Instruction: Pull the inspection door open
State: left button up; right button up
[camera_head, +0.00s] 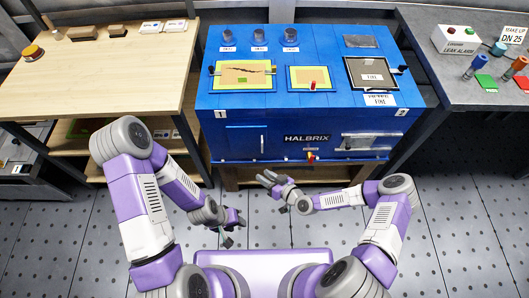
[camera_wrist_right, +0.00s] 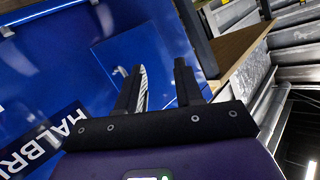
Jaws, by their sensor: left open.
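The blue machine (camera_head: 290,160) has a panel door (camera_head: 240,141) on the left of its front, with a thin upright metal handle (camera_head: 262,144). It looks closed. In the right wrist view the blue door panel (camera_wrist_right: 118,50) lies ahead, with the silvery handle (camera_wrist_right: 142,88) beside the left-hand finger. My right gripper (camera_head: 268,179) is in front of and below the door; its fingers (camera_wrist_right: 158,85) are apart, and I see no grip on the handle. My left gripper (camera_head: 238,228) is open and empty, lower down over the floor.
A HALBRIX plate (camera_head: 306,139) and a small red-yellow knob (camera_head: 311,156) sit right of the door. A second panel with a silver handle (camera_head: 370,141) is further right. A wooden bench (camera_head: 100,75) stands left, a grey bench (camera_head: 480,85) right. The floor in front is clear.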

jog(key=w+r+n+t+b, duration=0.1)
jog(key=w+t, duration=0.3)
jog(key=w, duration=0.7)
jog(key=shift+w+a+t+h+b, duration=0.2)
jog(key=shift+t+h+b, duration=0.15)
jog(key=shift+b, duration=0.35)
jog(key=shift+r, duration=0.1)
grip_shut()
dwell(0.5)
